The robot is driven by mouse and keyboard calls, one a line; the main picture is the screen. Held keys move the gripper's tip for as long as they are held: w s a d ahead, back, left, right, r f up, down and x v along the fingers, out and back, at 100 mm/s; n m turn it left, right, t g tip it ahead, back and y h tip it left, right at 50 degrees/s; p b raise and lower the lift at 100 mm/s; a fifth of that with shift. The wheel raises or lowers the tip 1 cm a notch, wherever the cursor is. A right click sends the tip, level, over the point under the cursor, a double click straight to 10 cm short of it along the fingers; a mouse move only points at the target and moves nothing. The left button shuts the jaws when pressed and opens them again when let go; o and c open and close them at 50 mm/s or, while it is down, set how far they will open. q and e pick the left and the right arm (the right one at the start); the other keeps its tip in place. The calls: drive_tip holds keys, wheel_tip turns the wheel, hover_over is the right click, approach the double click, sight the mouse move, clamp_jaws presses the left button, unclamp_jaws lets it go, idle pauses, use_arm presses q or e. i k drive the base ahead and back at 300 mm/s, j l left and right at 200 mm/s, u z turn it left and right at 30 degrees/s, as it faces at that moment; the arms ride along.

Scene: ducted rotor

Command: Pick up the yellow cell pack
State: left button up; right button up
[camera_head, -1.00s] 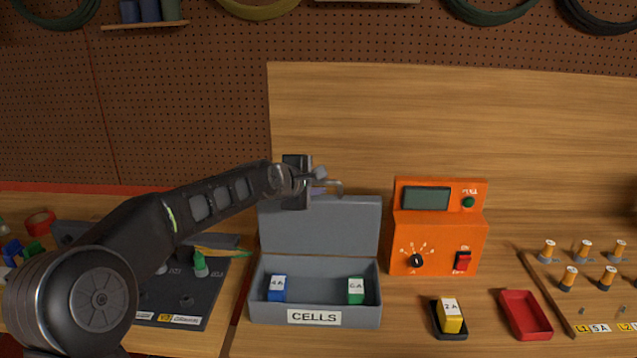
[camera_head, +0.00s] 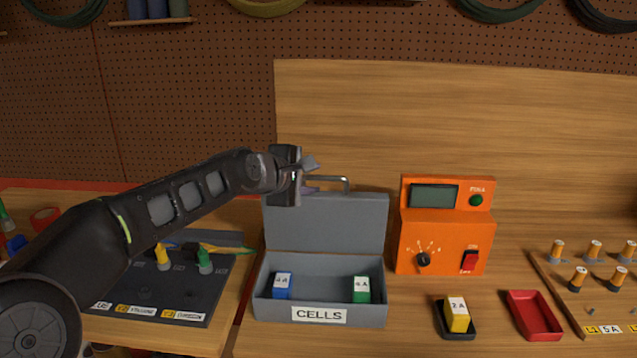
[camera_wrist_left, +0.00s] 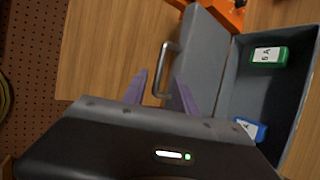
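The yellow cell pack (camera_head: 457,316), with a white label on top, stands in a small black holder (camera_head: 442,322) on the bench at the right. My left gripper (camera_head: 312,177) is open and empty by the handle (camera_head: 347,186) of the raised grey lid of the CELLS case, well to the left of the yellow pack. In the left wrist view, the two purple-grey fingers of the left gripper (camera_wrist_left: 161,92) are apart, with the lid handle (camera_wrist_left: 163,70) just beyond them. The yellow pack is outside the wrist view. My right gripper is not in view.
The open CELLS case (camera_head: 262,308) holds a blue pack (camera_head: 282,285) and a green pack (camera_head: 361,289). An orange tester (camera_head: 430,245) stands behind the black holder. A red tray (camera_head: 534,316) lies to its right. Bench before the tester is mostly clear.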

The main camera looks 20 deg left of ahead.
sight(457, 316)
drive_tip(key=k+j, duration=0.15)
drive_tip(key=k, duration=0.35)
drive_tip(key=k+j, duration=0.15)
drive_tip(key=k, duration=0.35)
